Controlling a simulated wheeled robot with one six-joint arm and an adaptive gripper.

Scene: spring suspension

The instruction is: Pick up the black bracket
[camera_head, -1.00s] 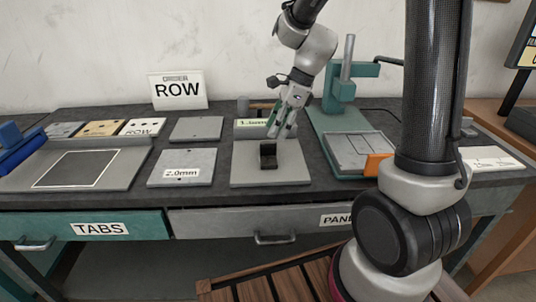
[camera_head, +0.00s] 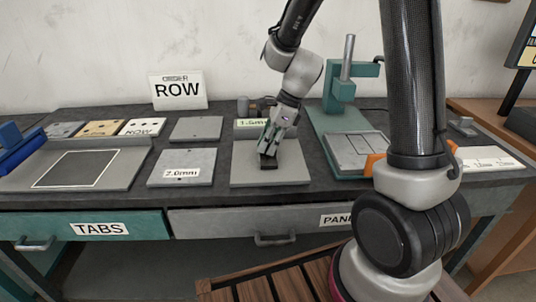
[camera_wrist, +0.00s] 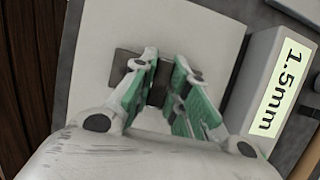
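The black bracket (camera_head: 268,164) sits on a light grey plate (camera_head: 243,178) in the middle of the bench. My gripper's green-sided fingers (camera_wrist: 164,72) are apart, one on each side of that part. I cannot tell whether either finger touches it.
A block labelled 1.5mm (camera_wrist: 276,92) stands close to the right of the fingers. A plate labelled 2.0mm (camera_head: 182,167) lies to the left. A teal press (camera_head: 335,115) stands to the right, with an orange piece (camera_head: 376,162) by it. Drawers face the front.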

